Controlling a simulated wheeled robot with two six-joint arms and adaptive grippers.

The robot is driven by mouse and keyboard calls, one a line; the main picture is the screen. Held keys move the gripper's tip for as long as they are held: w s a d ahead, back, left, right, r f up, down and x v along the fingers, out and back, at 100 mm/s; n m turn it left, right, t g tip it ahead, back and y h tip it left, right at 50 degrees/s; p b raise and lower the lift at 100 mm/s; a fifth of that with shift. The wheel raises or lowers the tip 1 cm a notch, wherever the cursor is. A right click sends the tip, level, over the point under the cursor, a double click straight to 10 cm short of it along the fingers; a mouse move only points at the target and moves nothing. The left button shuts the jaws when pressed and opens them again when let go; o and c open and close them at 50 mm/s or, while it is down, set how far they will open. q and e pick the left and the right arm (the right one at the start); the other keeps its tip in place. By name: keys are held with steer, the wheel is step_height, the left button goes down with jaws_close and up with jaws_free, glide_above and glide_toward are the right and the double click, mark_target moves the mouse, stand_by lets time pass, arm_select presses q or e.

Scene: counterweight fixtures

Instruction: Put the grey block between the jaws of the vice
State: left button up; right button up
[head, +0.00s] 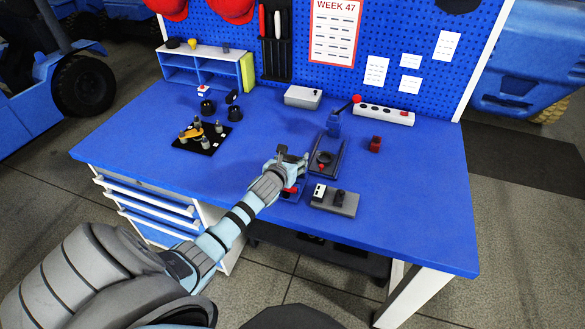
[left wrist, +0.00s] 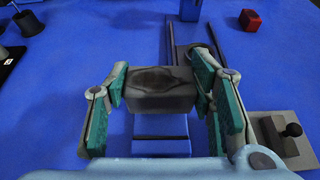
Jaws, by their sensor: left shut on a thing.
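My left gripper (head: 291,159) reaches over the front middle of the bench. In the left wrist view it is shut on the grey block (left wrist: 160,101), whose upper face has a dark patch. The teal finger pads are at the block's left and right sides. A blue stepped body (left wrist: 161,128), which looks like the vice, shows just below the block in that view. In the head view a blue part with red (head: 290,191) shows under the gripper. The gripper and block hide the jaws, so I cannot tell whether the block is between them. My right gripper is out of view.
A blue press-like tool with a red-knobbed lever (head: 333,125) stands behind, with dark rails in front. A grey box with a black knob (head: 338,199) sits close right. A red block (head: 375,144) and a black fixture plate (head: 202,140) lie farther away. The bench's right side is clear.

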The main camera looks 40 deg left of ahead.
arm_select(q)
step_height(320, 180, down, 4)
steer(key=shift+d+f+b, duration=0.1)
steer(key=shift+f+b, duration=0.15)
steer(key=shift+b, duration=0.7)
steer(key=shift+f, duration=0.25)
steer(key=shift+f+b, duration=0.3)
steer(key=shift+f, duration=0.05)
steer(key=o, duration=1.3)
